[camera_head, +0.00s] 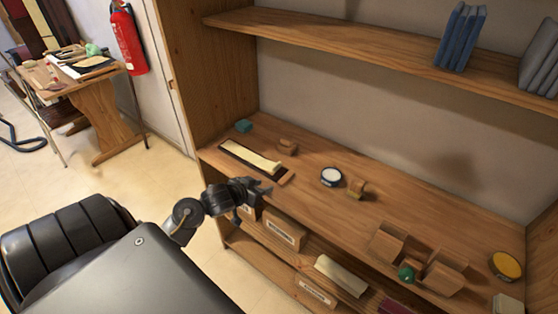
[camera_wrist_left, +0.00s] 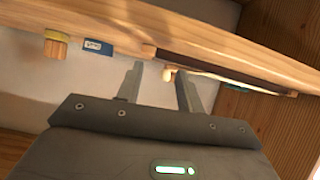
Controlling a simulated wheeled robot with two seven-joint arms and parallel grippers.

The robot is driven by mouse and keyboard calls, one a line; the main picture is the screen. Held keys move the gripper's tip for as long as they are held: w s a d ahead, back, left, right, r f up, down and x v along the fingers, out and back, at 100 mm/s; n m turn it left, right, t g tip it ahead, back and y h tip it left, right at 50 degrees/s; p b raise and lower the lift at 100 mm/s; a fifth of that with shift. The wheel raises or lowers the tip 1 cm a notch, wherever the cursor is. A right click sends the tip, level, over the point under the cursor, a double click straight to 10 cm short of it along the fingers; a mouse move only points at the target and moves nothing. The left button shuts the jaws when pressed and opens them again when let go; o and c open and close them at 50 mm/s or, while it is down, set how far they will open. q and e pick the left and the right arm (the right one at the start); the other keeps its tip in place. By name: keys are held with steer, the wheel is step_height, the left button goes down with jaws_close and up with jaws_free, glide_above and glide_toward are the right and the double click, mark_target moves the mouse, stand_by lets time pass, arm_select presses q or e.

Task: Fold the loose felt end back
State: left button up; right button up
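The cream felt strip (camera_head: 250,157) lies along a dark board (camera_head: 236,167) on the shelf at centre left. In the left wrist view, which shows the shelf upside down, the felt (camera_wrist_left: 215,75) is seen edge-on, with a rounded end (camera_wrist_left: 168,75) standing off the dark board. My left gripper (camera_head: 264,189) is at the shelf's front edge, near the strip's right end. In the wrist view its two fingers (camera_wrist_left: 161,85) are spread, with the rounded end beyond them, not held. My right gripper is not in view.
A wooden block (camera_head: 288,146) and a teal block (camera_head: 243,126) are behind the strip. A white-topped round tin (camera_head: 331,177) and a small wooden piece (camera_head: 357,189) stand to its right. A wooden holder (camera_head: 388,243), green ball (camera_head: 406,273) and yellow disc (camera_head: 506,266) are farther right.

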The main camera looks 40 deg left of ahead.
arm_select(q)
steer(key=t, duration=0.1)
glide_toward(278, 163)
steer(key=shift+a+f+n+h, duration=0.15)
steer(key=shift+a+n+h, duration=0.15)
steer(key=shift+a, duration=0.1)
steer(key=x, duration=1)
steer(key=shift+w+p, duration=0.4)
jaws_close()
